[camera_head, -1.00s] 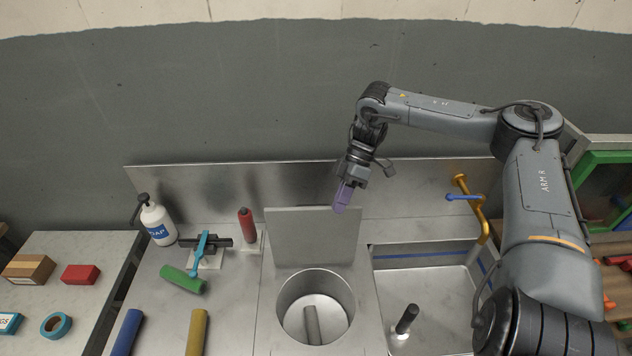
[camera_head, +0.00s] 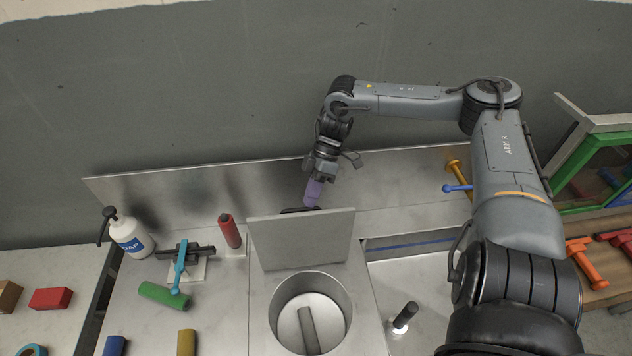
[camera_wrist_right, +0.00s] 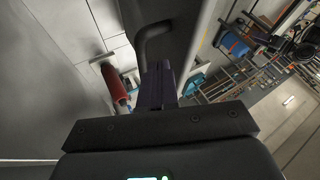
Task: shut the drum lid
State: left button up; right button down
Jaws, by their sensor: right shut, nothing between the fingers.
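The drum (camera_head: 341,312) is an open round well in the metal counter, with a grey rod-like piece inside it. Its lid (camera_head: 305,240) is a square grey plate standing roughly upright at the drum's back edge, so the drum is open. A dark handle (camera_head: 292,210) shows just above the lid's top edge, on the back side. My right gripper (camera_head: 312,201), with purple fingers, is shut and empty behind the lid, close to the handle; its tips are partly hidden. The right wrist view shows the purple fingers (camera_wrist_right: 155,88) close to the lid's handle; contact is unclear. My left gripper is out of view.
A red cylinder (camera_head: 230,231), a blue-handled valve (camera_head: 181,266) and a soap bottle (camera_head: 130,238) stand left of the lid. A green roll (camera_head: 164,295) lies in front of them. A yellow pipe (camera_head: 459,180) with a blue handle stands right. The back panel rises behind my gripper.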

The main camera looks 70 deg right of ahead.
jog(key=shift+b+x, duration=0.45)
jog(key=shift+x, duration=1.05)
